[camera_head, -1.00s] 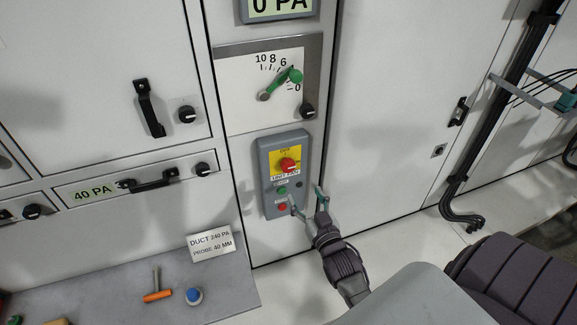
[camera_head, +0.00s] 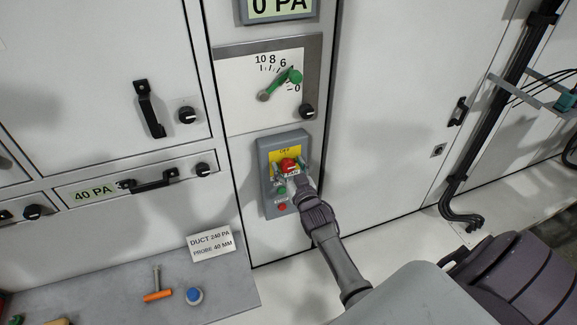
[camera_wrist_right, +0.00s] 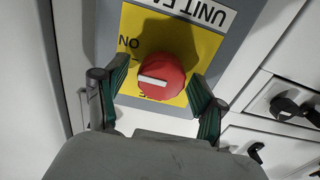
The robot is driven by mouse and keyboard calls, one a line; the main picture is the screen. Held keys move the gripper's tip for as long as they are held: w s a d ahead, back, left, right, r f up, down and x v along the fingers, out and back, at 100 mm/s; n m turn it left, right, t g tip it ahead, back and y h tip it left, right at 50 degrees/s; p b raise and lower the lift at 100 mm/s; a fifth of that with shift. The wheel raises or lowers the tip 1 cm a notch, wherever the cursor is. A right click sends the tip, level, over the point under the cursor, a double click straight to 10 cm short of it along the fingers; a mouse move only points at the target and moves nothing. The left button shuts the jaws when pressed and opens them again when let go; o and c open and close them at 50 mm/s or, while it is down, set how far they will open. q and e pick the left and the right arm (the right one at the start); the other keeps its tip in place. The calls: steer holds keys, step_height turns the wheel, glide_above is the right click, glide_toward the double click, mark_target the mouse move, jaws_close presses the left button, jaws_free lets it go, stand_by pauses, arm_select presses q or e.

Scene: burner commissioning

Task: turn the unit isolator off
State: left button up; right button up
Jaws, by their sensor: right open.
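The unit isolator is a red rotary knob (camera_head: 289,163) on a yellow plate, on a grey control box (camera_head: 268,201). OFF is printed above the knob in the head view. In the right wrist view, the red knob (camera_wrist_right: 163,76) has a white mark pointing left, to the side with the ON label. My right gripper (camera_head: 289,170) is open around the knob. In the wrist view its green-padded fingers (camera_wrist_right: 160,88) stand either side of the knob, with gaps visible. The label under the knob is partly hidden in the head view. My left gripper is out of view.
A green button (camera_head: 281,190) and a red button (camera_head: 282,207) sit below the knob. Above is a dial panel with a green lever (camera_head: 285,80) and a black knob (camera_head: 307,111). A grey bench (camera_head: 225,287) holds an orange-handled tool (camera_head: 158,295) at lower left.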

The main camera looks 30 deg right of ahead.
steer(key=c, duration=1.2)
steer(key=shift+o, duration=0.2)
steer(key=shift+n, duration=0.4)
steer(key=n, duration=0.3)
steer(key=shift+a+n, duration=0.15)
steer(key=shift+n, duration=0.25)
steer(key=n, duration=0.3)
steer(key=shift+f+n+b, duration=0.1)
steer(key=shift+n+b, duration=0.2)
steer(key=shift+b, duration=0.1)
steer(key=n+b, duration=0.1)
steer(key=n, duration=0.3)
steer(key=shift+a+f+n, duration=0.1)
steer(key=shift+f+n, duration=0.05)
steer(key=shift+n, duration=0.15)
steer(key=n+b, duration=0.2)
steer(key=n, duration=0.3)
steer(key=shift+n, duration=0.3)
